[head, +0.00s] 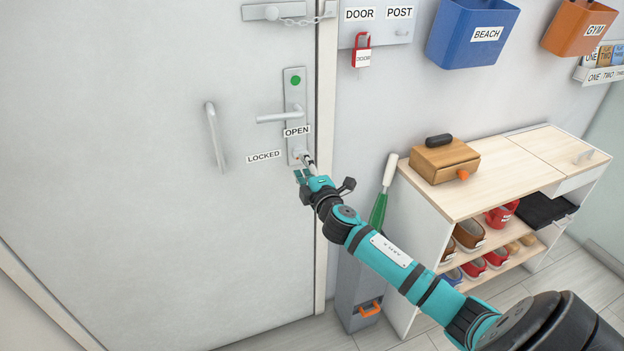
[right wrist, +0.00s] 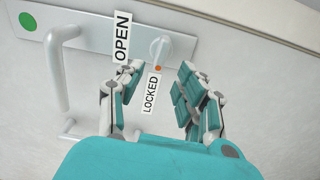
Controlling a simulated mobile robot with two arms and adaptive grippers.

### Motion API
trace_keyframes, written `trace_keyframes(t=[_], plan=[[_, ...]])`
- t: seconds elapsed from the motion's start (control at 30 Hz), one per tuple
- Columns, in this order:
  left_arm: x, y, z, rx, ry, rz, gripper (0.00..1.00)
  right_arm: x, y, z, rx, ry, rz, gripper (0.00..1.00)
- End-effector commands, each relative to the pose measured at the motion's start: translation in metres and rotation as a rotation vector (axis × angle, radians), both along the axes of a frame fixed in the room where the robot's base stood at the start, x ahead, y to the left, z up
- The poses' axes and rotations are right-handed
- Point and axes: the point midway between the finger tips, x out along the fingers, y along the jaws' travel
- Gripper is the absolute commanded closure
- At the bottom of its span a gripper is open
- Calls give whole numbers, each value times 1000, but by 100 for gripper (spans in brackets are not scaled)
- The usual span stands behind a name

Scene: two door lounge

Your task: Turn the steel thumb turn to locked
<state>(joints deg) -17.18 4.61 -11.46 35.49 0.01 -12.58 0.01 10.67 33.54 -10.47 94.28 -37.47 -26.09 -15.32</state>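The steel thumb turn (right wrist: 157,50) sits on the lower end of the door's lock plate (head: 295,88). In the right wrist view its orange-tipped end points toward the LOCKED label (right wrist: 150,93), away from the OPEN label (right wrist: 121,37). Both labels also show in the head view, OPEN (head: 296,131) above and LOCKED (head: 264,156) to the left. My right gripper (head: 305,169) is at the thumb turn, partly hiding it in the head view. In the right wrist view its fingers (right wrist: 158,75) are apart, with nothing gripped and the turn just beyond them. My left gripper is out of view.
A lever handle (head: 276,117) is above the turn, and a pull handle (head: 215,136) is to its left. A grey bin (head: 355,288) and a shoe shelf (head: 480,186) stand right. The door's left side is clear.

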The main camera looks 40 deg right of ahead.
Motion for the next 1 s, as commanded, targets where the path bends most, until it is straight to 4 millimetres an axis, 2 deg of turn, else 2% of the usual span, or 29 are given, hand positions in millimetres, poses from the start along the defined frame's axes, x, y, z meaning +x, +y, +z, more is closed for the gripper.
trace_keyframes(t=[0.1, 0.33, 0.5, 1.0], plan=[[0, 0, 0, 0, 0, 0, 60, -25, 6, -1, 0, 2, 1, 63], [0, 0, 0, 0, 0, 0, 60, -54, 13, 0, 0, 1, 1, 63], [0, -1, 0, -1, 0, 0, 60, -60, 14, 0, 1, 0, 0, 63], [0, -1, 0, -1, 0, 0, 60, -60, 14, -2, 3, 2, 0, 63]])
